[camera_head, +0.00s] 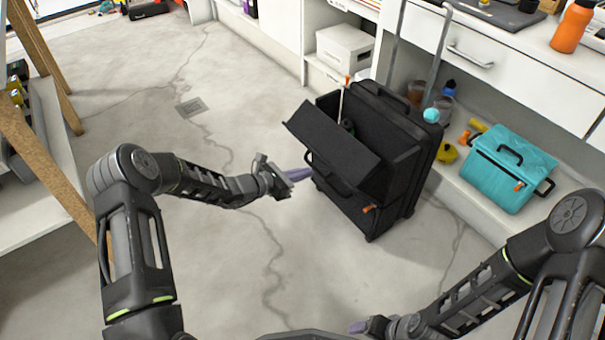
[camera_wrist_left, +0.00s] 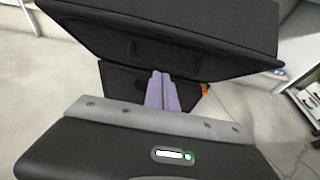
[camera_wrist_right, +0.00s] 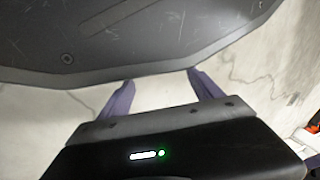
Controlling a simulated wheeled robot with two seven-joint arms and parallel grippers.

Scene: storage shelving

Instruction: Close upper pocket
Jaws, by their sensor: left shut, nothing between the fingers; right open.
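A black rolling tool bag (camera_head: 392,165) stands upright on the floor, right of centre in the head view. Its upper pocket flap (camera_head: 333,143) hangs tilted outward, and the pocket behind it stands open with items showing inside. My left gripper (camera_head: 303,174) is shut and empty, its purple fingers by the bag's front left edge, just below the flap. In the left wrist view the flap (camera_wrist_left: 165,35) spreads above the closed fingers (camera_wrist_left: 160,92); whether they touch the bag is unclear. My right gripper (camera_wrist_right: 158,90) is open and empty, low in the head view, away from the bag.
A teal cooler bag (camera_head: 510,168) sits on the low shelf right of the tool bag. A white box (camera_head: 345,45) is on the cabinet shelf behind. Wooden shelving (camera_head: 40,150) stands at the left. The floor left of the bag is clear.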

